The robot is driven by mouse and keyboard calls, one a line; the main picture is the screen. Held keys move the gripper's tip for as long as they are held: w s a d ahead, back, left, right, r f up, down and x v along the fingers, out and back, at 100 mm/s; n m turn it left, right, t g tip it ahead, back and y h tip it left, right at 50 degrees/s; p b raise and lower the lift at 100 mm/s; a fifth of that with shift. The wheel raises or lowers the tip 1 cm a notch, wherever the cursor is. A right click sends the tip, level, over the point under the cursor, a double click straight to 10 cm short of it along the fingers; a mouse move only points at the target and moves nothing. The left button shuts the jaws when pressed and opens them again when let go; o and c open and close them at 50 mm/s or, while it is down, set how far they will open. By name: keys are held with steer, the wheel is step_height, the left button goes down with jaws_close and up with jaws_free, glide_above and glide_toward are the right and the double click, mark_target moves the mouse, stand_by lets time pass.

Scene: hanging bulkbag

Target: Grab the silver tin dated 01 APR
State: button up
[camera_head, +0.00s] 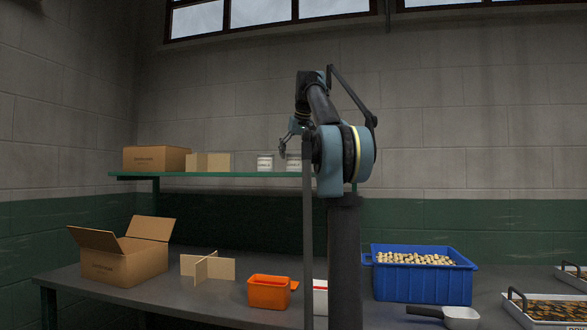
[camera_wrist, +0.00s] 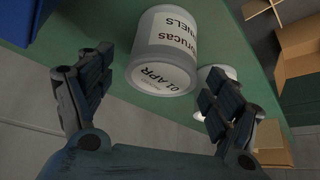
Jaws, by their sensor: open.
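The silver tin with a white label reading 01 APR (camera_wrist: 165,48) fills the top middle of the wrist view. It stands on a green shelf, its lettering tilted in the picture. My gripper (camera_wrist: 158,65) is open, one finger on each side of the tin's near end, with nothing held. In the head view my gripper (camera_head: 286,145) is just above the right-hand tin (camera_head: 293,162), which my arm partly covers. Labels are too small to read there. A second pale tin (camera_wrist: 205,72) is partly hidden behind my right finger.
The green shelf (camera_head: 225,174) also holds the left-hand tin (camera_head: 265,162), a closed carton (camera_head: 156,159) and a cardboard piece (camera_head: 208,162). On the bench below are an open carton (camera_head: 124,262), an orange bin (camera_head: 268,292), a blue crate (camera_head: 420,284) and a scoop (camera_head: 460,317).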

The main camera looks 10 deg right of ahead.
mark_target(293, 164)
steer(key=shift+x, duration=2.65)
steer(key=c, duration=1.3)
